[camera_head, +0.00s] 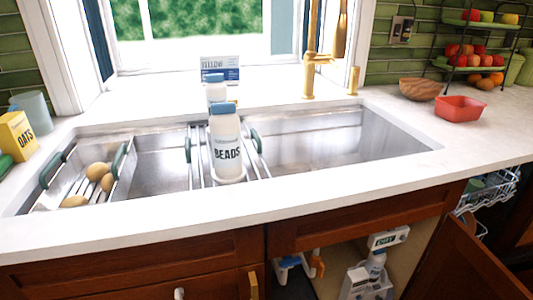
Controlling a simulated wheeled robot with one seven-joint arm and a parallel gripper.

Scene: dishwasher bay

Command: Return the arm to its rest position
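My gripper is not in view, and I cannot make out any part of my arm in the head view. A steel sink (330,143) set in a white counter (150,228) fills the middle of the view. A white bottle marked BEADS (226,150), with a blue cap, stands upright at the sink's middle.
A rack with several potatoes (99,172) sits in the left basin. A gold faucet (312,60) stands behind the sink. A red bowl (460,108) and a brown bowl (420,89) are at right. A lower cabinet door (470,265) hangs open; a dishwasher rack (488,190) shows beside it.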

